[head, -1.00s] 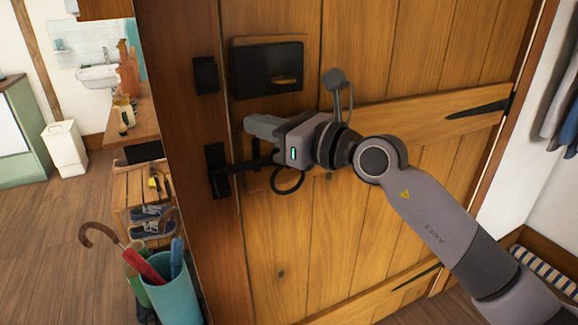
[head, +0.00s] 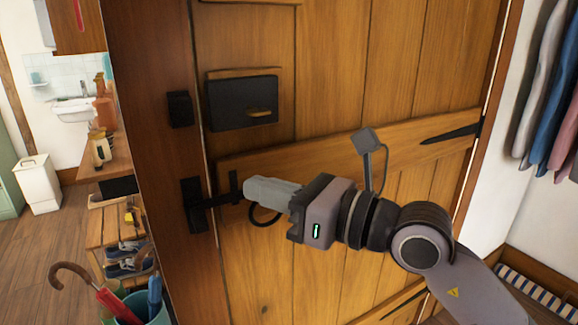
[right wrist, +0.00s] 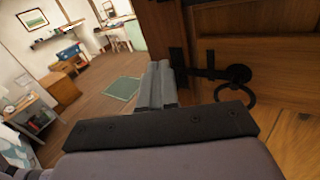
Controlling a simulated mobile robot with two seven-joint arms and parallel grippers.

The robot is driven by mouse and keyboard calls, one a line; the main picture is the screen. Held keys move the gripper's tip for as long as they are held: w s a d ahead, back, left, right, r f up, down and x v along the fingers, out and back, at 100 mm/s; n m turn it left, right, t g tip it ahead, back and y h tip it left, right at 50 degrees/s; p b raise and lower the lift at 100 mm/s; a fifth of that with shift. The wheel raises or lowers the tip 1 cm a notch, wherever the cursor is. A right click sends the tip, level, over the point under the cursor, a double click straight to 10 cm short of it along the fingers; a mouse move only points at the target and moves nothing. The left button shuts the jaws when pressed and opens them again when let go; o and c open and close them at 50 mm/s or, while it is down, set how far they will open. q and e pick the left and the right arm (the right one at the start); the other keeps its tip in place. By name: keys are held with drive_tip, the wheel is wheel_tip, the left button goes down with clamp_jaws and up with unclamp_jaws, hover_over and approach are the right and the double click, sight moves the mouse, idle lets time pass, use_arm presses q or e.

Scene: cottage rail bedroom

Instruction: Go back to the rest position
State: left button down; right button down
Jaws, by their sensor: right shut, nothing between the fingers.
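My right gripper (head: 258,190) is in front of the wooden door (head: 330,120), its fingers pointing left toward the black latch (head: 197,205). The fingers are shut with nothing between them. In the right wrist view, the gripper (right wrist: 158,80) points past the door's edge into the room, with the latch and its ring (right wrist: 240,88) to its right. In the head view the ring hangs partly hidden behind the fingers; I cannot tell whether they touch it. My left gripper is not in view.
A black lock box (head: 242,100) sits on the door above the gripper. An umbrella stand (head: 145,308) and a shoe bench (head: 115,228) stand left of the door frame. Clothes (head: 560,95) hang at the right. The right wrist view shows open floor (right wrist: 95,82) beyond the door.

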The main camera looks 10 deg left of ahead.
drive_tip(key=d+f+m+t+h+p, duration=0.1)
drive_tip(key=d+f+m+t+h, duration=0.5)
drive_tip(key=m, duration=1)
drive_tip(key=d+f+m+t+h+p, duration=0.1)
drive_tip(key=d+f+m+t, duration=0.5)
drive_tip(key=d+f+m, duration=0.8)
drive_tip(key=s+d+f+m+g+h, duration=0.4)
drive_tip(key=s+f+m, duration=0.4)
drive_tip(key=f, duration=0.3)
drive_tip(key=s+d+f+m+g+h, duration=0.3)
drive_tip(key=s+f+m, duration=0.5)
drive_tip(key=f, duration=0.3)
drive_tip(key=shift+d+f+g+h, duration=0.2)
drive_tip(key=shift+d+g+h, duration=0.25)
drive_tip(key=shift+g, duration=0.15)
